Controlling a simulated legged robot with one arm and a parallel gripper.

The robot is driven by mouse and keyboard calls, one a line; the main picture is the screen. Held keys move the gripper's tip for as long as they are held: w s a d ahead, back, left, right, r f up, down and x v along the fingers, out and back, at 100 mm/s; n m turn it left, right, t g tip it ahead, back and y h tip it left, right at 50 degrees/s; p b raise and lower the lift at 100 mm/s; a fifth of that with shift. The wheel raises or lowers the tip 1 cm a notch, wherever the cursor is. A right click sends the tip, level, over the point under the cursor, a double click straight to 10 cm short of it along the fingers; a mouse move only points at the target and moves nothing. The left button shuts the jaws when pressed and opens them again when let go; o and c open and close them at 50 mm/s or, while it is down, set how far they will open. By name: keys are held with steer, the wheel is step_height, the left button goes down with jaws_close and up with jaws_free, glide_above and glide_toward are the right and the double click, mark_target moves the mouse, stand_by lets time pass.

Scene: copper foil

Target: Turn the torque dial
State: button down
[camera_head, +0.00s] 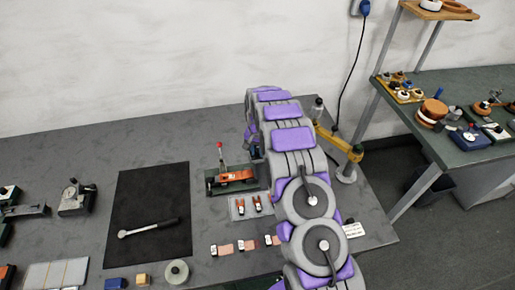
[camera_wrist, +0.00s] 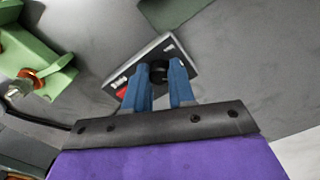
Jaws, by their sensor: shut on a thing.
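In the wrist view, a black round dial (camera_wrist: 158,72) sits on a small grey box (camera_wrist: 142,58) with a dark face, white markings and a red patch. My gripper (camera_wrist: 160,67) has its two blue fingers on either side of the dial and is shut on it. The fingers hide part of the box's face, and I cannot read the dial's setting. In the head view, my own arm hides both the gripper and the dial box.
A light green fixture (camera_wrist: 35,60) with a metal knob stands left of the gripper in the wrist view. In the head view, a torque wrench (camera_head: 150,228) lies on a black mat (camera_head: 150,190). A green-based fixture (camera_head: 232,178) stands close left of my arm.

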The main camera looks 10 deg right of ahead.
mark_target(257, 151)
steer(key=shift+w+r+n+p, duration=0.15)
steer(key=shift+n+p, duration=0.3)
steer(key=shift+n, duration=1.15)
steer(key=c, duration=0.9)
jaws_free()
steer(key=shift+c, duration=0.2)
step_height(257, 151, up, 17)
steer(key=p, duration=0.1)
